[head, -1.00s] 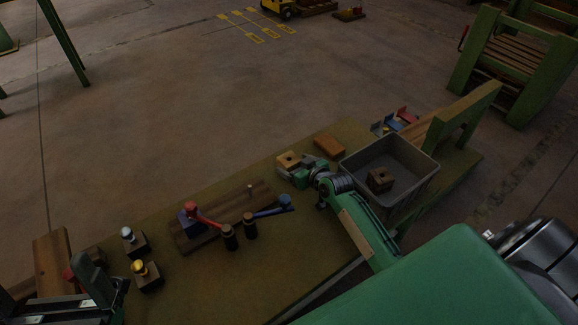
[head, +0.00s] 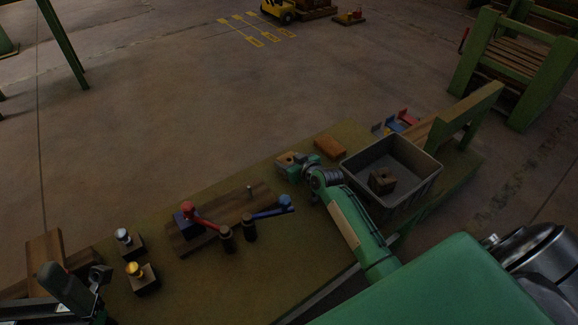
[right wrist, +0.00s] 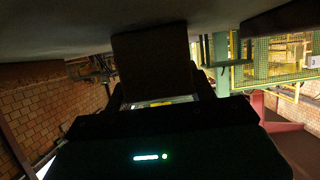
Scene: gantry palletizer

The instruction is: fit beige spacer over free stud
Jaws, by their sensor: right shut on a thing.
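The beige spacer (head: 286,158), a small block with a dark hole in its top, is at the far edge of the workbench. My right gripper (head: 297,166) is shut on it from the right; its fingers are partly hidden. In the right wrist view a dark block (right wrist: 154,70) fills the space between the fingers. A thin upright stud (head: 249,189) stands bare on the brown wooden board (head: 262,191), left of the spacer and apart from it. My left gripper (head: 99,278) is at the lower left, dark, its jaws unclear.
A grey bin (head: 432,166) with a brown holed block (head: 381,181) stands right of my right arm. An orange-brown block (head: 330,146) lies behind. Silver-topped (head: 123,236) and yellow-topped (head: 134,269) blocks stand left.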

